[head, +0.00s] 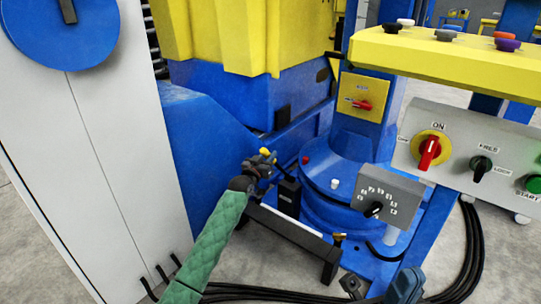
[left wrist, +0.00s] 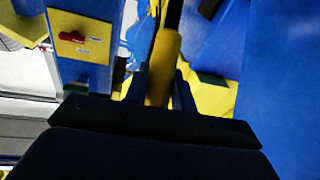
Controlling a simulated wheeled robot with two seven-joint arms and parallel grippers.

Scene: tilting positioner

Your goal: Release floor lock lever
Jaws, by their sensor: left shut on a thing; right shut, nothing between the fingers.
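The lever has a yellow grip (left wrist: 165,65) on a dark rod, and the grip stands between the two dark fingers of my left gripper (left wrist: 161,88) in the left wrist view. In the head view my left gripper (head: 264,165) is at the lever, beside a small black box (head: 289,196) at the foot of the blue machine. The gripper covers most of the lever there, and its lower end cannot be made out. My right gripper (head: 352,285) is partly in view low in the head view, shut and empty, apart from the lever.
A grey control panel (head: 462,125) with a red ON switch and a yellow shelf (head: 450,62) stand at the right. A dark bar (head: 290,235) crosses low before the blue round base (head: 350,200). A white cabinet (head: 90,150) closes off the left. Black cables lie on the floor.

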